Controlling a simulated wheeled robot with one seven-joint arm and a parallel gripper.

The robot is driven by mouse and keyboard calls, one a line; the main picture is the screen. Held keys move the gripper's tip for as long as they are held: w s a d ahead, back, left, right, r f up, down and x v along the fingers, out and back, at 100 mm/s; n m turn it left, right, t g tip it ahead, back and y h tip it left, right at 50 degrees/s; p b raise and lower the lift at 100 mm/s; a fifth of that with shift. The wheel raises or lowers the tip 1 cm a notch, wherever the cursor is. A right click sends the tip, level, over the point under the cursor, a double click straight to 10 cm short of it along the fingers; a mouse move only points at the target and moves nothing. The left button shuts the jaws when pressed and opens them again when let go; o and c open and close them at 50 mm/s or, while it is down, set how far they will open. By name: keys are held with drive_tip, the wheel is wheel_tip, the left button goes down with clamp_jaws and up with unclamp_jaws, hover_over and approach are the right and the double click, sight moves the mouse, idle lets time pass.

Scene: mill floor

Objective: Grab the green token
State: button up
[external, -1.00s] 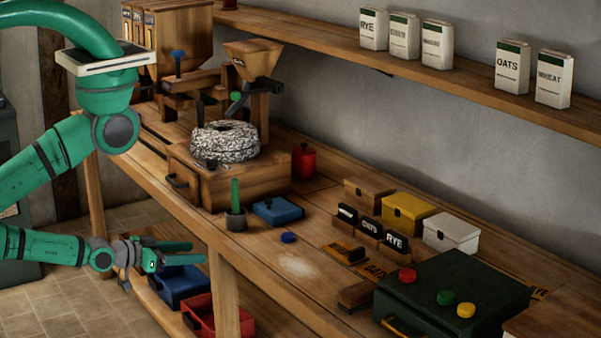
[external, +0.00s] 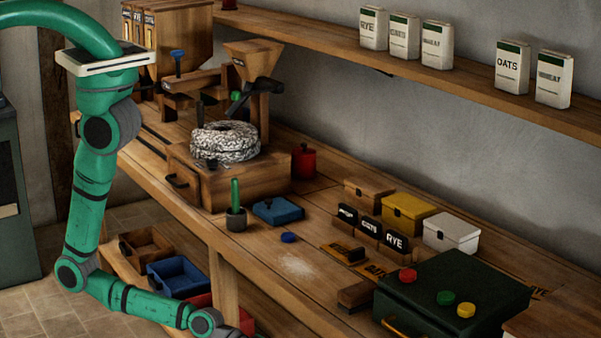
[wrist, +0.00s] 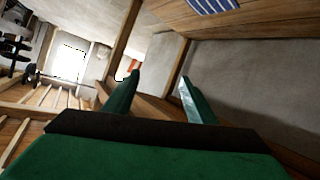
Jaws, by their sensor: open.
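The green token (external: 445,298) is a small round disc on top of the dark green box (external: 425,275) at the right end of the bench. A red token (external: 407,275) lies to its left and a yellow token (external: 466,310) to its right. My gripper (wrist: 158,92) is open, with two green fingers apart and nothing between them in the wrist view. In the external view my wrist is low at the bottom, in front of the bench, and the fingers are cut off or hidden. The token does not show in the wrist view.
A blue token (external: 288,237) lies on the bench beside pale powder. A row of label blocks (external: 370,228) and a wooden block (external: 355,294) stand left of the green box. The bench edge and post (external: 224,285) are close to my wrist. Bins (external: 178,277) sit below.

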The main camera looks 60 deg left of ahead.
drive_tip(key=s+d+r+m+g+h, duration=0.1)
drive_tip(key=s+d+r+m+g, duration=0.15)
drive_tip(key=d+r, duration=0.7)
drive_tip(key=s+d+r+m+g+h, duration=0.1)
drive_tip(key=d+r+m+g+h, duration=0.3)
drive_tip(key=d, duration=1.1)
drive_tip(key=w+d+r+m+t+y, duration=0.1)
drive_tip(key=d+r, duration=0.1)
drive_tip(key=r, duration=0.5)
drive_tip(key=w+d+r+t, duration=0.1)
drive_tip(key=d+r, duration=0.2)
drive_tip(key=r, duration=0.5)
drive_tip(key=w+a+r+t, duration=0.1)
drive_tip(key=w+a+r, duration=0.1)
drive_tip(key=w+r, duration=0.3)
drive_tip(key=n+t+y, duration=0.4)
drive_tip(key=n+t, duration=0.1)
drive_tip(key=n, duration=0.1)
approach(446, 295)
drive_tip(key=shift+w+d+f, duration=0.5)
drive_tip(key=shift+w+f, duration=0.05)
drive_tip(key=shift+f, duration=0.15)
drive_tip(key=shift+r+x, duration=0.15)
drive_tip(key=shift+x, duration=1.2)
drive_tip(key=shift+r+x, duration=0.2)
drive_tip(key=shift+x, duration=1.2)
drive_tip(key=shift+d, duration=0.2)
drive_tip(key=c, duration=1.1)
